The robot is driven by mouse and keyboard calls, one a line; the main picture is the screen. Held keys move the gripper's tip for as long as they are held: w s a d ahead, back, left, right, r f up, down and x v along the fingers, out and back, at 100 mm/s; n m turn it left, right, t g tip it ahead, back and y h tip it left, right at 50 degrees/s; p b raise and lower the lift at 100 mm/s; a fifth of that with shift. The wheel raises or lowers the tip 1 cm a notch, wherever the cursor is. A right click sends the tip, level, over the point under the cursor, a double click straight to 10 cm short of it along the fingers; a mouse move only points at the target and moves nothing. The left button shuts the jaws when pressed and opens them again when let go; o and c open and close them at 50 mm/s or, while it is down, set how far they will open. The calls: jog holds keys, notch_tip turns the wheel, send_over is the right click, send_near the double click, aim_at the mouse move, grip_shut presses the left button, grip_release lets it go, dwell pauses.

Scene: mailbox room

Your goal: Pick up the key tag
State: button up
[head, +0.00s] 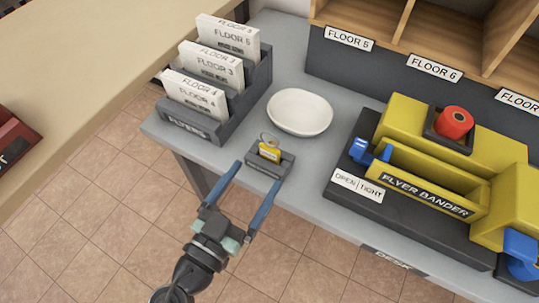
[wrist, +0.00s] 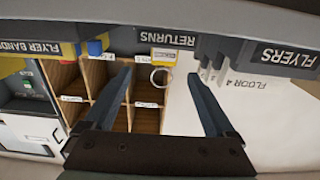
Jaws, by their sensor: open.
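The key tag (head: 269,150) is small and yellow, with a metal ring at its top. It stands upright in a small dark holder (head: 265,166) near the front edge of the grey desk. In the wrist view, the yellow key tag (wrist: 164,55) and its ring show between my fingers, below the holder's "RETURNS" label (wrist: 166,40). My gripper (head: 260,171) is open and empty, its two blue-grey fingers reaching toward the holder from the front. In the wrist view, my gripper (wrist: 159,73) has one finger on each side of the ring. I cannot tell whether the fingers touch anything.
A white bowl (head: 299,112) stands behind the holder. A dark flyer rack (head: 233,103) with several white cards is at the left. A yellow flyer bander (head: 437,188) on a dark base is at the right. Wooden cubbies (head: 435,35) line the back.

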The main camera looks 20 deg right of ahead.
aim_at(271, 153)
jog(key=x, duration=1.1)
jog(key=shift+w+a+f+p, duration=0.1)
jog(key=shift+w+a+p, duration=0.05)
jog(key=shift+w+p, duration=0.2)
jog(key=c, duration=1.4)
